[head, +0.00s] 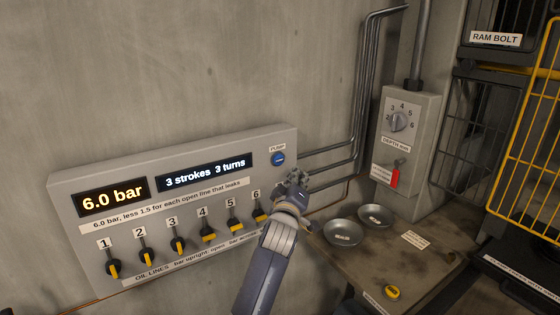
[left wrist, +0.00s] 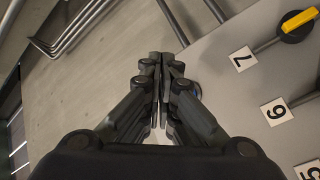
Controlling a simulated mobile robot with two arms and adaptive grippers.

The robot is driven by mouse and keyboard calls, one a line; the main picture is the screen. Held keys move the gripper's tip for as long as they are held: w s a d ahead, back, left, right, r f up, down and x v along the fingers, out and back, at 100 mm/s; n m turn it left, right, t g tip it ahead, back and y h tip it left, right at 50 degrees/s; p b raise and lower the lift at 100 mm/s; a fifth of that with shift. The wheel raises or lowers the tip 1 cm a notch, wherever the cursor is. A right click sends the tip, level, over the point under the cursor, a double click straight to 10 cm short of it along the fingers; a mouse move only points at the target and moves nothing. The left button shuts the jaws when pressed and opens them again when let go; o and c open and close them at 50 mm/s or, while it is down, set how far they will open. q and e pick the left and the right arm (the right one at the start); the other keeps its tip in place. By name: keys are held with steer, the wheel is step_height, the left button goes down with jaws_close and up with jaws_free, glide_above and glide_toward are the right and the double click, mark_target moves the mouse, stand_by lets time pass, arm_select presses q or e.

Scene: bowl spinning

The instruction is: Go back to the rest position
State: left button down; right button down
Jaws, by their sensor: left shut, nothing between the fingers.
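My left gripper (head: 297,180) is in front of the right end of the grey wall panel (head: 185,200), just below and right of the blue PUMP button (head: 278,159). The arm rises from the bottom middle of the head view. In the left wrist view the gripper's fingers (left wrist: 161,60) are together with nothing between them. The panel (left wrist: 240,110) fills the right of that view, with labels 7, 6 and part of 5. In the head view label 7 is hidden behind my gripper. My right gripper is in neither view.
The panel display (head: 113,197) reads 6.0 bar, above several knobs with yellow bars. Two metal bowls (head: 343,233) (head: 376,215) sit on the bench (head: 385,262) to the right. Pipes (head: 365,100), a DEPTH dial box (head: 408,110) and a yellow-framed cage (head: 525,130) stand beyond.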

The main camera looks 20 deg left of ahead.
arm_select(q)
steer(key=shift+f, duration=0.1)
stand_by(0.5)
steer(key=s+d+f+m+g+h+b, duration=0.15)
steer(key=s+f, duration=0.25)
steer(key=f, duration=0.9)
steer(key=s+f+m+g+p, duration=0.1)
steer(key=s+f+m+g, duration=0.2)
steer(key=f, duration=1.1)
steer(key=s+f+m+g+h+b, duration=0.15)
steer(key=s+f, duration=0.25)
steer(key=f, duration=0.9)
steer(key=s+f+m+g, duration=0.3)
steer(key=s+f+g, duration=0.2)
steer(key=s+f, duration=1.3)
steer(key=s+a+f+m+g, duration=0.1)
steer(key=s+f, duration=0.5)
steer(key=s, duration=0.7)
steer(key=s+a+f+m+g+b, duration=0.1)
steer(key=s+f, duration=0.5)
steer(key=s, duration=0.7)
steer(key=s+a+f+m+g+y, duration=0.1)
steer(key=s+f+g, duration=0.3)
steer(key=s, duration=0.9)
steer(key=shift+a+f+m+g, duration=0.3)
steer(key=shift+a+f+m, duration=0.4)
steer(key=shift+a+f, duration=0.2)
